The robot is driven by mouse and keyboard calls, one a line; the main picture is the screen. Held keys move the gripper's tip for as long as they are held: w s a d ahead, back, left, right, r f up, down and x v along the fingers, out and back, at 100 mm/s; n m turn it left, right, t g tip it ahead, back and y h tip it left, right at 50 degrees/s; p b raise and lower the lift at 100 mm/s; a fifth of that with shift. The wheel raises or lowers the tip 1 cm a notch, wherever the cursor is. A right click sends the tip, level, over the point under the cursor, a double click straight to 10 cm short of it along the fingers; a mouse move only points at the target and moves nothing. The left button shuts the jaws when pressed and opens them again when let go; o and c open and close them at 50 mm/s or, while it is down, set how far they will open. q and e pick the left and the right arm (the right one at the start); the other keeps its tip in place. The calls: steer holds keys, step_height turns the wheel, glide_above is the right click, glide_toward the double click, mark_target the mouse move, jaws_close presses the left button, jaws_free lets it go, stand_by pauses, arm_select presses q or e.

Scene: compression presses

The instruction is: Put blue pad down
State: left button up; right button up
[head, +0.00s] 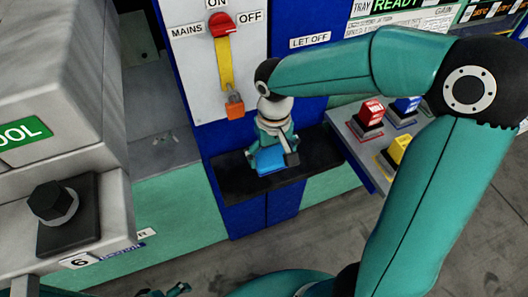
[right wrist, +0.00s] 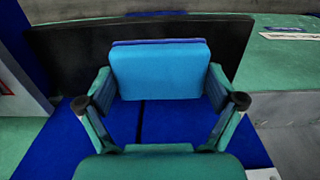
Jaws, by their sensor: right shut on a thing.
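The blue pad (head: 268,161) is a flat light-blue block. In the right wrist view the pad (right wrist: 160,70) shows a darker blue layer along its far edge. My right gripper (head: 272,155) points down and is shut on the pad, with one finger at each side of it. The pad is over the black shelf (head: 318,150) on the blue cabinet front; I cannot tell whether it touches the shelf. A small part of what looks like my left gripper (head: 168,291) shows at the bottom edge, and its jaws are not clear.
A panel with red, blue and yellow buttons (head: 397,150) stands right of the shelf. Above is the mains switch (head: 222,25) with an orange padlock (head: 234,105). A grey machine with a black knob (head: 53,201) is at the left. The shelf's right part is bare.

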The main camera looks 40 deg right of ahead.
mark_target(265, 156)
steer(key=w, duration=0.1)
steer(key=w+f, duration=0.1)
steer(key=w, duration=0.1)
steer(key=w+d, duration=0.1)
steer(key=shift+w+f+p, duration=0.25)
steer(key=shift+f+p, duration=0.05)
steer(key=shift+f, duration=0.05)
step_height(265, 156, down, 5)
steer(key=shift+r, duration=0.15)
steer(key=shift+w+d+f, duration=0.1)
steer(key=shift+w+f, duration=0.1)
steer(key=shift+f, duration=0.1)
steer(key=shift+f, duration=0.1)
steer(key=o, duration=0.4)
steer(key=shift+f, duration=0.1)
steer(key=shift+o, duration=0.8)
